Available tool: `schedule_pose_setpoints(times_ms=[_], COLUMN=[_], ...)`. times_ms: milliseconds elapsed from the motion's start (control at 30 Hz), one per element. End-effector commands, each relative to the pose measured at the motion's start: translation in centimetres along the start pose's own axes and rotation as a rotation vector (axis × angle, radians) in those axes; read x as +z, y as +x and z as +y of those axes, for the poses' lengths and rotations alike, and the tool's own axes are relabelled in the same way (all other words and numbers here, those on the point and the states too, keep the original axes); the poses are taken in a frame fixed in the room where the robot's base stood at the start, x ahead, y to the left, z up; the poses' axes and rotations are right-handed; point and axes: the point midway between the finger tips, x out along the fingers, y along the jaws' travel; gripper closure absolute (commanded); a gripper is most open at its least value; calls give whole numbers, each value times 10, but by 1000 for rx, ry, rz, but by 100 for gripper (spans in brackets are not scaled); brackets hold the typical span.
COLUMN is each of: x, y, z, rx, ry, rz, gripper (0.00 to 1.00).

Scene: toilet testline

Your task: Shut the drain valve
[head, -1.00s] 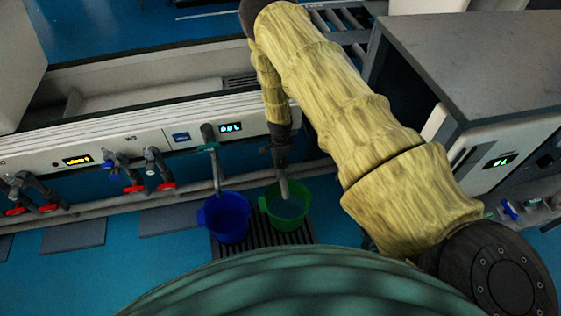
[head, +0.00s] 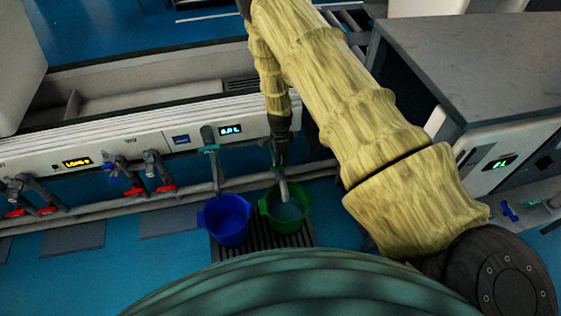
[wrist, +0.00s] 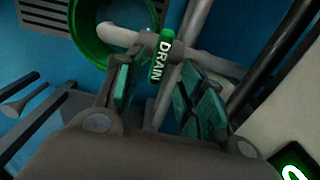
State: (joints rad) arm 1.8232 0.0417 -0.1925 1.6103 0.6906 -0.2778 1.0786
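The drain valve handle (wrist: 162,57) is a green lever marked DRAIN in the wrist view. It appears to lie crosswise to the grey drain pipe (wrist: 120,38). My gripper (wrist: 163,92) is open, with one finger left and one right of the handle's lower end. I see gaps on both sides; contact is not clear. In the head view my gripper (head: 279,152) is above the green bucket (head: 288,222). The drain spout (head: 284,190) points down into this bucket, which holds pale liquid. The bucket rim also shows in the wrist view (wrist: 88,52).
A blue bucket (head: 226,232) stands left of the green one on a dark floor grate (head: 262,252). Another tap with a teal handle (head: 208,149) is above it. Red-handled valves (head: 166,188) line the panel at left. A grey-topped cabinet (head: 470,60) is at right.

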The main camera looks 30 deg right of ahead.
Motion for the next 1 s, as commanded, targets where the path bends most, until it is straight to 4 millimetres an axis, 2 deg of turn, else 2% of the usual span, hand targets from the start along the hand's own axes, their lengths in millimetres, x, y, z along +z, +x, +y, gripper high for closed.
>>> schedule_pose_setpoints(times_ms=[200, 400, 633, 1000], x=[-1, 0, 0, -1], y=[-36, -59, -69, -69], z=[0, 0, 0, 0], rx=[-1, 0, 1, 1], ry=[1, 1, 1, 1], rz=[1, 1, 0, 1], gripper=[61, 61, 61, 61])
